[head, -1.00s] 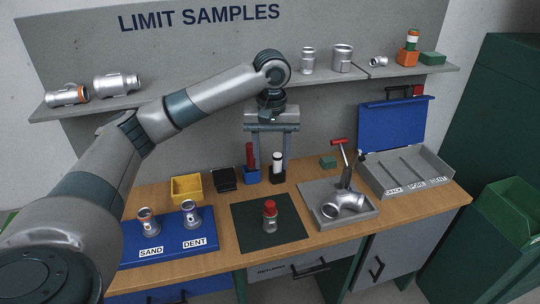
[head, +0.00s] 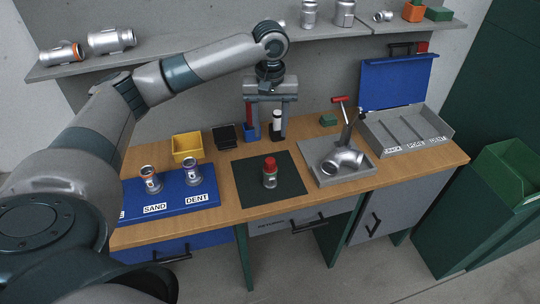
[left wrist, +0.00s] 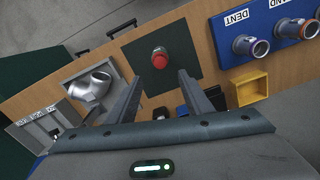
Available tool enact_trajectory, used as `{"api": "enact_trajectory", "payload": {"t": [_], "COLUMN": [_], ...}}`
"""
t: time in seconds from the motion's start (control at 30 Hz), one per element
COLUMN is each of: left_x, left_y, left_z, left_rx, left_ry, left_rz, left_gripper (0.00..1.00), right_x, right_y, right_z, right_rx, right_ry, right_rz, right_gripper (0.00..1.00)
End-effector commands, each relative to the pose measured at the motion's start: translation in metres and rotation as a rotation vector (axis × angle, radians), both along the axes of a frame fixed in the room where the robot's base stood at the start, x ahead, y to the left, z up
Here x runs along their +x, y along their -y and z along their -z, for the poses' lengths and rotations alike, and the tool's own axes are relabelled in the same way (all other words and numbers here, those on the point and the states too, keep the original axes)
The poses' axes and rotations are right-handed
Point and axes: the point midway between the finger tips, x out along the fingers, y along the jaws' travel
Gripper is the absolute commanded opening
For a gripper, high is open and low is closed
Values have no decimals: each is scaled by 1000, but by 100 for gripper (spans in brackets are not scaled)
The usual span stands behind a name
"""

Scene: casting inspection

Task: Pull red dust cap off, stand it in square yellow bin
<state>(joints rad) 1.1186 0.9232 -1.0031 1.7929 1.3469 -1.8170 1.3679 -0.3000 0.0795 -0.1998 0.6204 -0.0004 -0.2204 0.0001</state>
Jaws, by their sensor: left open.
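A small silvery casting (head: 270,182) stands upright on the dark green mat (head: 244,193), with the red dust cap (head: 270,163) on its top. In the left wrist view the red cap (left wrist: 160,60) lies just beyond and between the fingertips. The square yellow bin (head: 187,147) stands behind the blue sample board; it also shows in the left wrist view (left wrist: 252,88). My left gripper (head: 267,137) is open and empty, pointing down, apart from the cap. In the left wrist view its two fingers (left wrist: 158,78) are spread wide. My right gripper is not in view.
Two castings stand on the blue board (head: 172,211) marked SAND and DENT. A black bin (head: 224,136) is beside the yellow one. A blue-lidded case (head: 405,135) is at right.

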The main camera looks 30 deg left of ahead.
Motion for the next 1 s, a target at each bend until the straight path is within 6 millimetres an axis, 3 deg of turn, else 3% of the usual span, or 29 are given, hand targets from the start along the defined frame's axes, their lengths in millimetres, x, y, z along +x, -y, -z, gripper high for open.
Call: {"api": "enact_trajectory", "payload": {"t": [0.6, 0.8, 1.0], "left_x": [-1, -1, -1], "left_y": [0, 0, 0], "left_z": [99, 119, 127], "left_rx": [1, -1, 1], "left_ry": [-2, -1, -1], "left_rz": [0, 1, 1], "left_gripper": [46, 46, 46], "right_x": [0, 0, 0], "right_y": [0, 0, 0], "right_z": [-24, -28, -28], "right_rx": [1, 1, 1], "right_ry": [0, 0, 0], "right_rz": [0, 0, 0], "right_gripper": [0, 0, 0]}}
